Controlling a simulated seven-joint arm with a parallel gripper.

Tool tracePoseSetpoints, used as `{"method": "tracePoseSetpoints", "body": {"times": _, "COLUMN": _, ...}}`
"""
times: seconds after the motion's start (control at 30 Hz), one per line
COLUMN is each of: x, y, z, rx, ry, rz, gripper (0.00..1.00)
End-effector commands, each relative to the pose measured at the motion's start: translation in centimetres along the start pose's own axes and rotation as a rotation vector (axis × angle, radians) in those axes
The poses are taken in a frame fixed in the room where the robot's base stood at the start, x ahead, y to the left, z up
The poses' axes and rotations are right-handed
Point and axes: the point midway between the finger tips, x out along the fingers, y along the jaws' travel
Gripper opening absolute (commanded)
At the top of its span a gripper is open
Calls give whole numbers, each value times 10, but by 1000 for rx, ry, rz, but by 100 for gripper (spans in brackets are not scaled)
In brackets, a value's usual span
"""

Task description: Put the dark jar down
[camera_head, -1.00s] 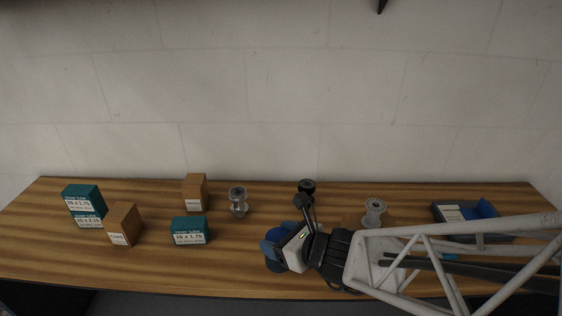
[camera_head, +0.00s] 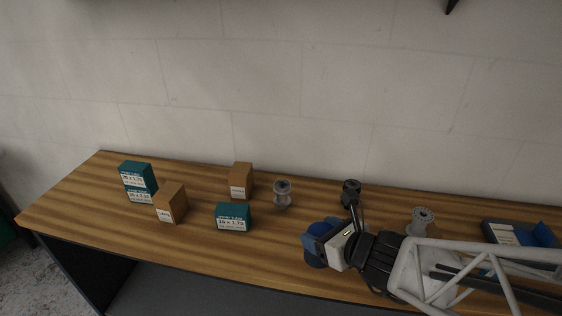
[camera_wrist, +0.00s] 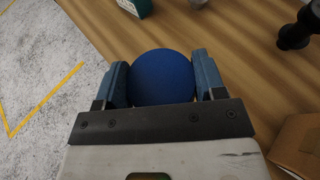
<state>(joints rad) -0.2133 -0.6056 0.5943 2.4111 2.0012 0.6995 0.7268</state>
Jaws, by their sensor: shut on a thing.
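The dark jar, dark blue with a round top, is in my gripper (camera_head: 316,243) near the front edge of the wooden table (camera_head: 190,246). The jar (camera_head: 318,260) shows below and beside the fingers in the head view. In the wrist view my gripper (camera_wrist: 161,80) has a finger on each side of the round blue jar top (camera_wrist: 161,76). The jar's underside is hidden, so I cannot tell whether it touches the table.
A teal box (camera_head: 233,217) stands left of my gripper. A grey hub (camera_head: 282,193), a black hub (camera_head: 351,188) and another grey hub (camera_head: 421,220) stand behind.

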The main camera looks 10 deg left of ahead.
Motion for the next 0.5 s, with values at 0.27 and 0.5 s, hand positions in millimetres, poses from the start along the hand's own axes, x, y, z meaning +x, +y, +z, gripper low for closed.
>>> {"method": "tracePoseSetpoints", "body": {"times": 0.27, "x": -17, "y": 0, "z": 41, "rx": -5, "ry": -4, "rz": -2, "gripper": 32}}
{"method": "tracePoseSetpoints", "body": {"times": 0.5, "x": -27, "y": 0, "z": 65, "rx": -2, "ry": -2, "rz": -2, "gripper": 32}}
